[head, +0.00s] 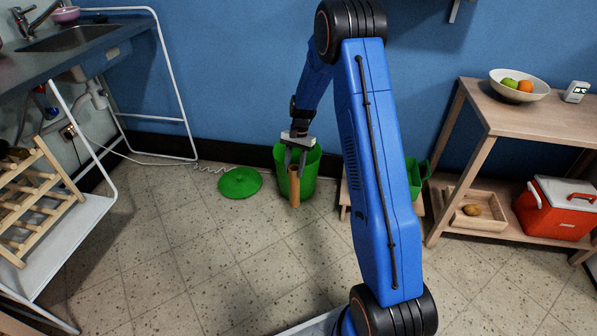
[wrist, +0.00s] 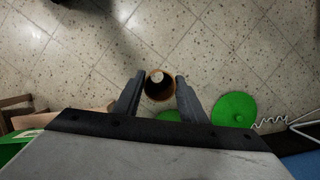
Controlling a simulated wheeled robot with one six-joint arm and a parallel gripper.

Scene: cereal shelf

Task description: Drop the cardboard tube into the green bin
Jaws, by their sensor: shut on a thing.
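The brown cardboard tube (head: 294,187) hangs upright in my gripper (head: 292,160) in the head view. In the wrist view my gripper (wrist: 155,92) has its two fingers on either side of the tube (wrist: 158,87), whose round open end faces the camera. The green bin (head: 309,166) stands on the floor against the blue wall. In the head view the gripper and tube are in front of the bin and cover part of it. The bin's inside is mostly hidden.
A round green lid (head: 239,182) lies on the floor left of the bin. A wooden shelf (head: 478,107) with a fruit bowl (head: 519,91) and a red cooler (head: 560,208) stands at right. A sink counter (head: 78,50) and wooden rack (head: 35,200) stand at left. The front floor is clear.

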